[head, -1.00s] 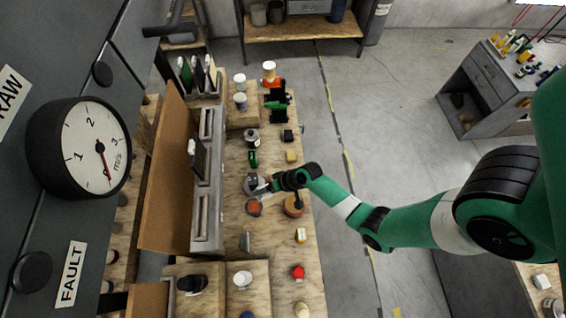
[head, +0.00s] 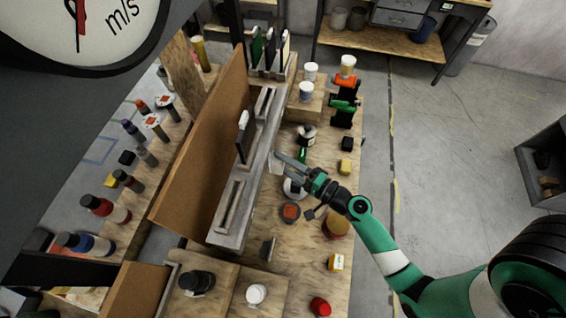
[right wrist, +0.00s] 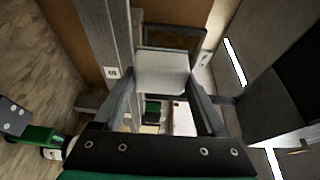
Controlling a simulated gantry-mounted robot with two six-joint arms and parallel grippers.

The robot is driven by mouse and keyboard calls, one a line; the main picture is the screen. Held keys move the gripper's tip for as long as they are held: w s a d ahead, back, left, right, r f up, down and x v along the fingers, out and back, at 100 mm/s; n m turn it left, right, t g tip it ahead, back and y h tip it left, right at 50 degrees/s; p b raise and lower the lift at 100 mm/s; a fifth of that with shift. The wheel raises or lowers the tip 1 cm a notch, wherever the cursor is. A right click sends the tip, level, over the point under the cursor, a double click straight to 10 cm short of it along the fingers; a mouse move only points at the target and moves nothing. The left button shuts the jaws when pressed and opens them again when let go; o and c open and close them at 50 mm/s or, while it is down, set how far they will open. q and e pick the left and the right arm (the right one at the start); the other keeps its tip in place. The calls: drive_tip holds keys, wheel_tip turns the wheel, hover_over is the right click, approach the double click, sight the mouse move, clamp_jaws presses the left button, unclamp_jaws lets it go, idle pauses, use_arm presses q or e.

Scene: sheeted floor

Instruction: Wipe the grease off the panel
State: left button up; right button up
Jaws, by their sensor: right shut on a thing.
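A dark grey panel (head: 45,105) with a round white dial (head: 85,30) fills the upper left of the head view. I cannot make out any grease on it. My right gripper (head: 283,160) reaches left over the workbench, beside the long grey metal rail. It is shut on a pale grey, flat-looking piece (right wrist: 162,72), seen between the fingertips in the right wrist view. Whether this is a cloth or a pad I cannot tell. The piece is small and unclear in the head view. My left gripper is not in view.
A brown board (head: 207,155) stands upright behind the grey rail (head: 228,228). A round pale dish (head: 294,187) and an orange-topped tin (head: 290,211) sit below my gripper. Bottles, including a red one (head: 104,208), line the bench at left.

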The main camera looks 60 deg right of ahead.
drive_tip(key=w+a, duration=0.2)
drive_tip(key=w, duration=0.3)
drive_tip(key=shift+w+p, duration=0.35)
drive_tip(key=shift+w+a, duration=0.15)
drive_tip(key=shift+w, duration=0.05)
idle(0.7)
